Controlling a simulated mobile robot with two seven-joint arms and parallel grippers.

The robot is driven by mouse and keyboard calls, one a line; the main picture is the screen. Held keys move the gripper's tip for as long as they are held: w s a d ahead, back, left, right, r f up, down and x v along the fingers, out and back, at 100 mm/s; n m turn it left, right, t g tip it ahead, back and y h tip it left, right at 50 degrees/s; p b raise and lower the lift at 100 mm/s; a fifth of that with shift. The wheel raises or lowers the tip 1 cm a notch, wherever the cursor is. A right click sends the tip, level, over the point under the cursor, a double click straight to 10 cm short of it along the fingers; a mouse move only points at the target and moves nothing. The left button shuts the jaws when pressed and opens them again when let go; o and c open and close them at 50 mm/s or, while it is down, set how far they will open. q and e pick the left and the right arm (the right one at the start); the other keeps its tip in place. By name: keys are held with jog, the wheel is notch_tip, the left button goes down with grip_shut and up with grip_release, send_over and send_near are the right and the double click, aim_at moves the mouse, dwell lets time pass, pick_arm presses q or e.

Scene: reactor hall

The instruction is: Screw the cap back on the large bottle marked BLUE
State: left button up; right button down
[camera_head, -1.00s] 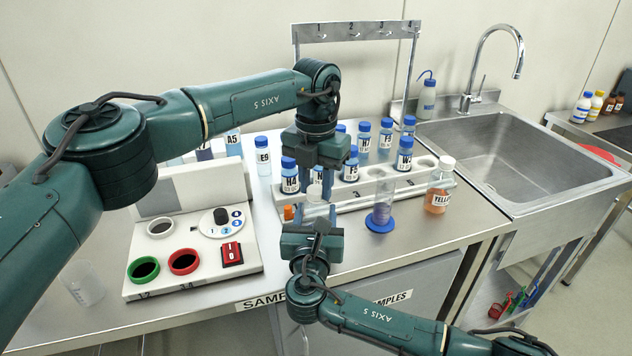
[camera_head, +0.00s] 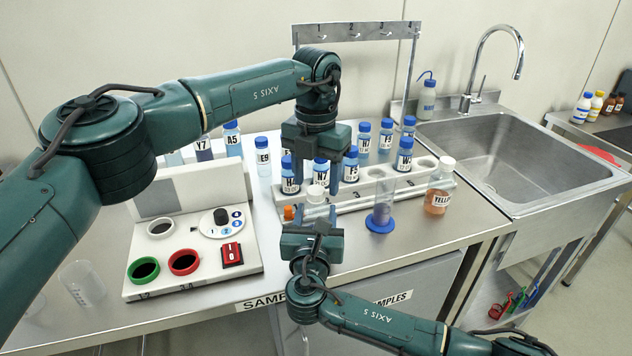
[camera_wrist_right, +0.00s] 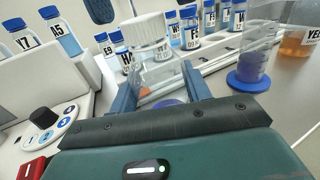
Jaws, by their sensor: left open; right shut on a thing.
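A clear bottle with a white ribbed cap (camera_wrist_right: 150,30) stands upright between the fingers of my right gripper (camera_wrist_right: 168,92), which is shut on it. The cap sits on top of the bottle; how tightly I cannot tell. No BLUE label is readable from here. In the head view the cap (camera_head: 316,193) shows just above my right gripper (camera_head: 312,222). My left gripper (camera_head: 320,172) is open, pointing down above the cap and apart from it.
Behind stands a white rack (camera_head: 350,197) with several blue-capped sample bottles. A blue-based cylinder (camera_head: 380,222) and a YELLOW bottle (camera_head: 438,190) stand to the right. A control panel (camera_head: 210,265) and a clear beaker (camera_head: 82,283) are left. The sink (camera_head: 520,160) is far right.

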pick_arm(q)
notch_tip(320, 180, up, 10)
jog(key=shift+r, duration=0.2)
pick_arm(e)
jog(key=c, duration=0.6)
grip_release()
jog(key=shift+s, duration=0.1)
pick_arm(q)
jog(key=shift+f, duration=0.3)
pick_arm(e)
jog(key=s+a, duration=0.1)
jog(key=s, duration=1.2)
